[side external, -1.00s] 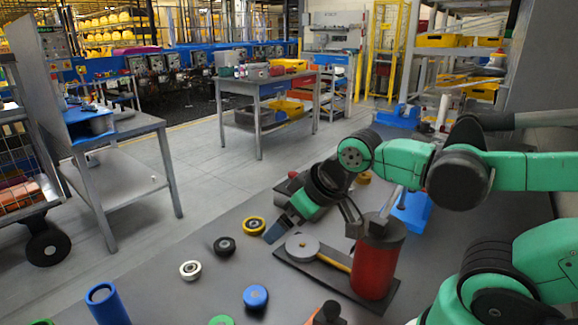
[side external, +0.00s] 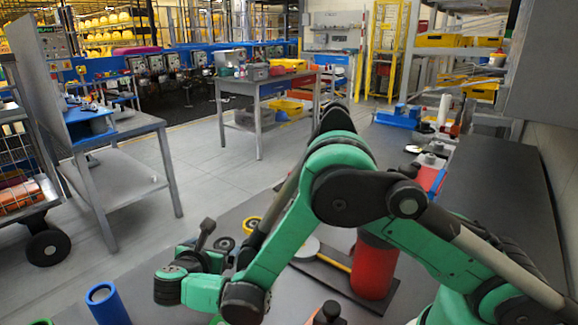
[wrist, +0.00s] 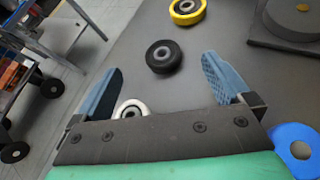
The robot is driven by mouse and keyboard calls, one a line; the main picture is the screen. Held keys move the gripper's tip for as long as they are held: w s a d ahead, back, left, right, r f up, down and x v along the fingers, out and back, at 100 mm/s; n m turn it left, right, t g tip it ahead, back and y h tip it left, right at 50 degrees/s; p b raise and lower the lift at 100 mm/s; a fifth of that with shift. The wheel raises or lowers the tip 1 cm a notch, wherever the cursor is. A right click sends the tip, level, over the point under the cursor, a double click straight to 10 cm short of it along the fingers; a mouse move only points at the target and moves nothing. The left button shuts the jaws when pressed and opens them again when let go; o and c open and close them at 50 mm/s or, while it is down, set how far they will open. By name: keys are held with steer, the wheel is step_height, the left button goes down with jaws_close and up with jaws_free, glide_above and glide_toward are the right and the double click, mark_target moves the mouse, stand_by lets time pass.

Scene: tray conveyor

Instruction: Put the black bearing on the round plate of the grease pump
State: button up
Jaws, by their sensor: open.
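The black bearing (wrist: 164,57) lies on the grey table in the wrist view, near the line between my fingertips and slightly beyond them. It also shows in the side view (side external: 224,243), partly hidden by my arm. My gripper (wrist: 161,66) is open and empty, with blue fingers spread to either side. The grease pump has a red cylinder (side external: 373,268) on a dark base. Its pale round plate (side external: 307,247) is partly behind my arm and carries no bearing that I can see.
A yellow bearing (wrist: 187,11) lies beyond the black one. A white bearing (wrist: 131,108) is close by the left finger, and a blue one (wrist: 294,150) is at right. A blue cylinder (side external: 106,304) stands at the table's front left.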

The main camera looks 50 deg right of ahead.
mark_target(224, 244)
steer(key=shift+s+a+f+n+h, duration=0.1)
steer(key=shift+a+f+n+h, duration=0.3)
steer(key=shift+f+n, duration=0.3)
steer(key=shift+d+f+t, duration=0.15)
steer(key=shift+d+t, duration=0.05)
steer(key=shift+t, duration=0.1)
steer(key=shift+x, duration=2.65)
jaws_close()
steer(key=s+d+r+n+t+y, duration=0.1)
steer(key=s+r+n+t+y, duration=0.1)
steer(key=r, duration=1.2)
steer(key=s+r+n+t+y, duration=0.3)
steer(key=r+n+y, duration=0.2)
steer(key=r, duration=0.9)
steer(key=shift+d+n, duration=0.35)
steer(key=shift+n, duration=0.15)
